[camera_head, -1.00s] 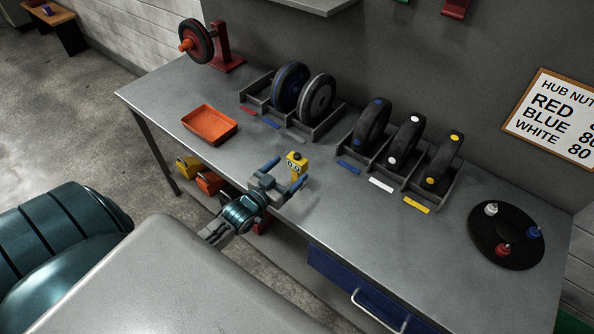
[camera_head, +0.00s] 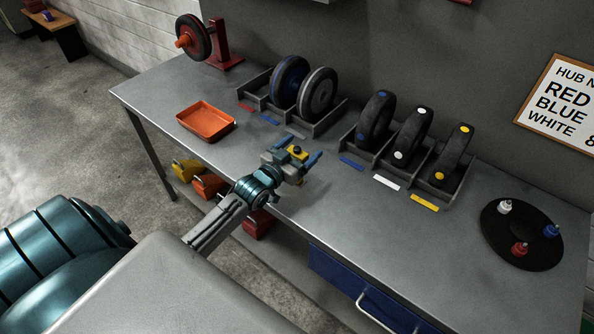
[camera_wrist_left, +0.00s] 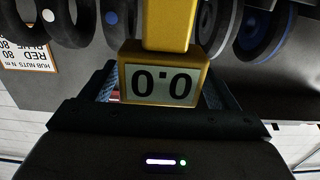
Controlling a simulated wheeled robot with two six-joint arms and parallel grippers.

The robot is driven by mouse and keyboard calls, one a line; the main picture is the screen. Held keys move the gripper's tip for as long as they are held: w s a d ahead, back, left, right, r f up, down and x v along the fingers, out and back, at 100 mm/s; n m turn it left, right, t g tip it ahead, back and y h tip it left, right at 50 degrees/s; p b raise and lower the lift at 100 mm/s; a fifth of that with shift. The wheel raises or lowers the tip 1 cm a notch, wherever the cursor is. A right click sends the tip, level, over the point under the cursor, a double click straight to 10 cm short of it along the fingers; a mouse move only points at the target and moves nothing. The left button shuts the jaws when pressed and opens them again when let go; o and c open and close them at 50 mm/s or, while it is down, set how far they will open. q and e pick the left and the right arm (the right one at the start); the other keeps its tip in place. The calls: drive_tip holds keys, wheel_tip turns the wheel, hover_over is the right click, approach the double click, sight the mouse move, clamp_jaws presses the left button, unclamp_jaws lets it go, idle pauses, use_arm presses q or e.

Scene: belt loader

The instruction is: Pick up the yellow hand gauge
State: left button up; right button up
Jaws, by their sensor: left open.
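In the left wrist view the fingers show partly at both sides of the yellow body. Whether they touch it I cannot tell. The gripper hides the lower part of the gauge in the head view. My right gripper is not in view.
An orange tray (camera_head: 206,122) lies left of the gauge. Racks with wheels (camera_head: 318,95) and tyres (camera_head: 411,139) stand behind it. A dark round plate (camera_head: 521,236) with coloured pieces is at right. Yellow, orange and red bins sit under the bench.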

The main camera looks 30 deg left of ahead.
use_arm(q)
drive_tip(key=shift+w, duration=0.25)
drive_tip(key=c, duration=1.2)
drive_tip(key=shift+o, duration=0.2)
drive_tip(key=shift+r, duration=0.1)
